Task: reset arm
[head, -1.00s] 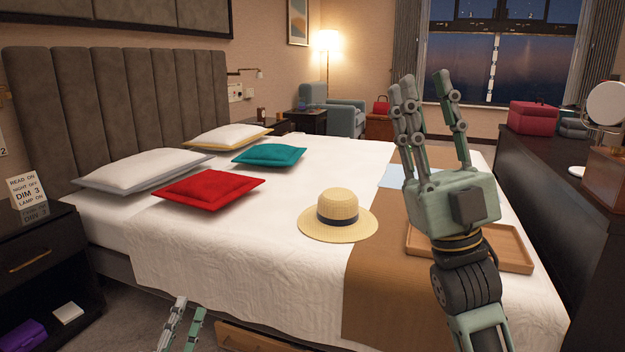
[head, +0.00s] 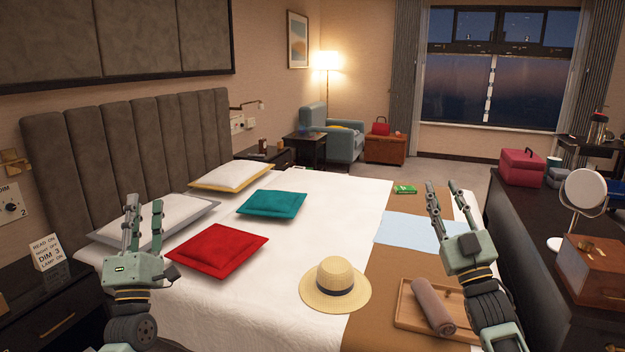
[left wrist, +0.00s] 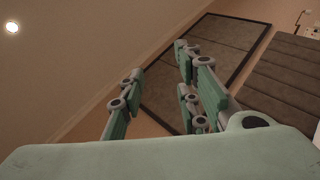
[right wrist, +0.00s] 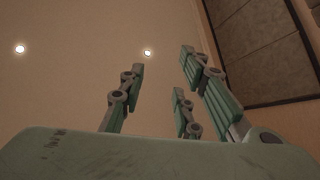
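My left gripper (head: 142,222) is raised at the left of the head view, fingers pointing up, in front of the white pillow with the grey edge. Its fingers stand apart and empty in the left wrist view (left wrist: 155,95). My right gripper (head: 442,207) is raised at the right of the head view, over the brown runner end of the bed. Its fingers also stand apart with nothing between them in the right wrist view (right wrist: 160,95). Both wrist views face the ceiling and upper wall.
The bed (head: 240,318) holds a red cushion (head: 217,251), a teal cushion (head: 272,204), a straw hat (head: 335,285) and a wooden tray (head: 404,311) with a rolled brown towel (head: 433,306). A nightstand (head: 40,318) is at left, a dark dresser (head: 530,262) at right.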

